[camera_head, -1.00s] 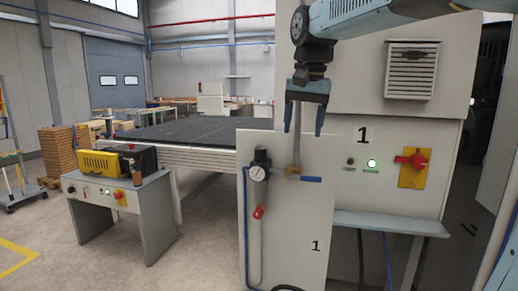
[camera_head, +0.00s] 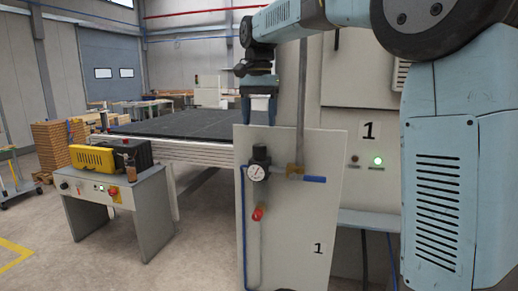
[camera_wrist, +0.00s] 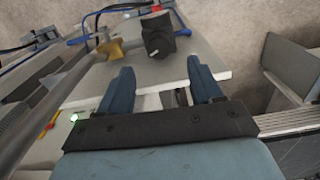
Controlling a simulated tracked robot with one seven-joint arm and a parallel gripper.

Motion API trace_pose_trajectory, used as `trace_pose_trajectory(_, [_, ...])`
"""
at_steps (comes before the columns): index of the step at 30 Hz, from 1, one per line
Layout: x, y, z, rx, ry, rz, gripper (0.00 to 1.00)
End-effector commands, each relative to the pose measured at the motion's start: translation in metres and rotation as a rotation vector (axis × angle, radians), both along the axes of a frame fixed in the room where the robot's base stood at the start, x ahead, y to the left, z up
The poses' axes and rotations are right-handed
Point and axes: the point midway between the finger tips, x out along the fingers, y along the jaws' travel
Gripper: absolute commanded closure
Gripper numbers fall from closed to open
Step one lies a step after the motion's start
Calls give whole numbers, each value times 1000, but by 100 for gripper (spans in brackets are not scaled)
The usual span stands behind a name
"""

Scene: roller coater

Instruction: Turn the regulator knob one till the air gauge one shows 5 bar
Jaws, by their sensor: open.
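The black regulator knob (camera_head: 260,153) sits on top of the air unit on the grey panel (camera_head: 300,225) marked 1. The round white air gauge (camera_head: 256,172) is just below it; its reading is too small to tell. My gripper (camera_head: 259,122) points down above the panel's top edge, over the knob and apart from it. In the wrist view my gripper (camera_wrist: 162,82) is open with nothing between its blue fingers. The knob (camera_wrist: 158,36) shows beyond the fingertips, and the gauge face is hidden there.
A vertical pipe (camera_head: 302,100) with a brass valve and blue handle (camera_head: 314,179) stands right of the knob. A red-tipped part (camera_head: 258,214) hangs below the gauge. A control desk (camera_head: 115,195) stands left, with open floor between.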

Motion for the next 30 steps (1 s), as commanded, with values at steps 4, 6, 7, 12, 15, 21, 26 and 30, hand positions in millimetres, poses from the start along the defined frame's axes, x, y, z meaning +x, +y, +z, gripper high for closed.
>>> trace_pose_trajectory(4, [0, -1, -27, -1, 3, -1, 35])
trace_pose_trajectory(6, [-1, -1, -39, -1, 1, -1, 35])
trace_pose_trajectory(7, [-1, -1, -45, -1, 3, -2, 35])
trace_pose_trajectory(12, [0, -2, -70, 0, 2, -2, 35])
trace_pose_trajectory(15, [0, -2, -81, 0, 0, -2, 35])
trace_pose_trajectory(21, [0, -2, -91, 1, -1, -3, 35])
trace_pose_trajectory(26, [0, -2, -92, 1, -1, -3, 35])
trace_pose_trajectory(30, [0, -2, -92, 1, -1, -3, 37])
